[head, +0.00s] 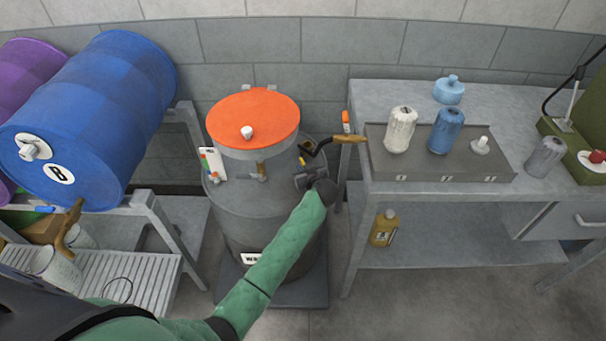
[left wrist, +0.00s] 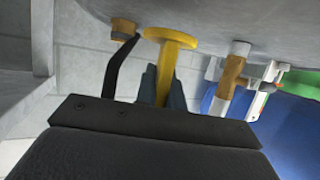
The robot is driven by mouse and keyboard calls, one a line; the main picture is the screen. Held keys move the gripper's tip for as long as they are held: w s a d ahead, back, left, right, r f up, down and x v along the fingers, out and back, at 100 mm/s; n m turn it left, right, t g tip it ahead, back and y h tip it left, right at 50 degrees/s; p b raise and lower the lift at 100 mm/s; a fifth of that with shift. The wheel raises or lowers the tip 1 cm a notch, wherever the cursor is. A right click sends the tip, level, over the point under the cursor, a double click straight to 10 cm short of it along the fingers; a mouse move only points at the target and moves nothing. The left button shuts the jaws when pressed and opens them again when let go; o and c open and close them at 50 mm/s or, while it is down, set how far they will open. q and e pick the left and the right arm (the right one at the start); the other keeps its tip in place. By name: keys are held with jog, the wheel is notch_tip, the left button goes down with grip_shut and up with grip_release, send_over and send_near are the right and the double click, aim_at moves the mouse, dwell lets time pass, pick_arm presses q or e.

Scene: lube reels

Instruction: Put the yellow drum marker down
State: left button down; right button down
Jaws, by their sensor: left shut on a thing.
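The yellow drum marker (left wrist: 168,62) shows in the left wrist view as a stem with a wide round end. My left gripper (left wrist: 165,88) is shut on its stem. The round end is at or close to the grey drum surface; I cannot tell whether it touches. In the head view my left gripper (head: 304,176) is over the right side of the grey drum's top (head: 222,190), and only a small yellow bit of the marker (head: 301,161) shows. My right gripper is not in view.
An orange lid (head: 253,117) with a white knob rises behind the gripper. A crank with a wooden handle (head: 350,140) reaches toward the bench at right. A brass tap (head: 261,169) and a white card (head: 212,160) are left of the gripper. A blue drum (head: 100,110) lies at left.

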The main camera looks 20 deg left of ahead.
pick_arm(q)
notch_tip(320, 180, down, 2)
jog(key=shift+f, duration=0.5)
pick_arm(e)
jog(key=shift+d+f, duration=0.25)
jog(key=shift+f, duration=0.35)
pick_arm(q)
jog(key=shift+f, duration=0.1)
jog(key=c, duration=1.5)
grip_release()
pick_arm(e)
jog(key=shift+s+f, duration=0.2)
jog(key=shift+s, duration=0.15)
